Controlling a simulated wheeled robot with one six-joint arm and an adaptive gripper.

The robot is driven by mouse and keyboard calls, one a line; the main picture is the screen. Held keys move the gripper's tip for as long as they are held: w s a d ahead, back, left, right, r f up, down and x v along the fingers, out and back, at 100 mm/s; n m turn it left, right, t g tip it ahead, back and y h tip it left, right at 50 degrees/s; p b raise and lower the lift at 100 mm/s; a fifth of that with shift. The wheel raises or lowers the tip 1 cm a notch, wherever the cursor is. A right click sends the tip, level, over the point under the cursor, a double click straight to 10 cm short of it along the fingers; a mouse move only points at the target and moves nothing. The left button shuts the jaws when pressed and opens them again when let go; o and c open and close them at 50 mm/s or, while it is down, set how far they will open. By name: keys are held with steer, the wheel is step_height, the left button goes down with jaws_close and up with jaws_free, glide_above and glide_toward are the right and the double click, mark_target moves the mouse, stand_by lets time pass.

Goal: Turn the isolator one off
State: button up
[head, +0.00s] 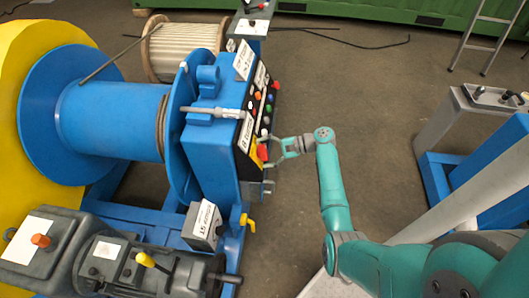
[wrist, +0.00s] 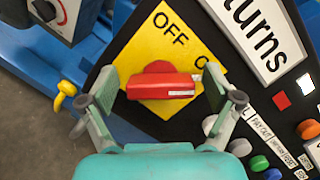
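The isolator is a red rotary handle (wrist: 160,86) on a yellow plate (wrist: 165,40) marked OFF. A second label, starting with O, is partly hidden by my right finger. The handle lies level in the wrist view, with its white-marked end to the right, toward that label. In the head view the red handle (head: 262,153) sits at the lower end of the black panel. My gripper (wrist: 162,84) is open, with one finger on each side of the handle and visible gaps to it. It also shows in the head view (head: 278,150), facing the panel.
Coloured buttons (wrist: 258,163) and an orange knob (wrist: 308,129) lie right of the isolator. A yellow lever (wrist: 65,92) is at left. A blue cable drum (head: 115,120) stands behind the panel. The floor right of the panel is clear.

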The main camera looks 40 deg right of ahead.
steer(key=c, duration=0.9)
steer(key=shift+o, duration=0.2)
steer(key=shift+n, duration=0.4)
steer(key=n+g, duration=0.1)
steer(key=n, duration=0.2)
steer(key=shift+s+f+n, duration=0.1)
steer(key=shift+s+n, duration=0.05)
steer(key=shift+n, duration=0.25)
steer(key=n+g, duration=0.1)
steer(key=n, duration=0.3)
steer(key=shift+f+n+h, duration=0.15)
steer(key=shift+n+h, duration=0.15)
steer(key=n, duration=0.4)
steer(key=shift+s+f+g+h, duration=0.1)
steer(key=shift+f+g+h, duration=0.05)
steer(key=shift+g+h, duration=0.25)
steer(key=shift+d+f+n+h, duration=0.1)
steer(key=shift+n+h, duration=0.3)
steer(key=shift+n, duration=1.9)
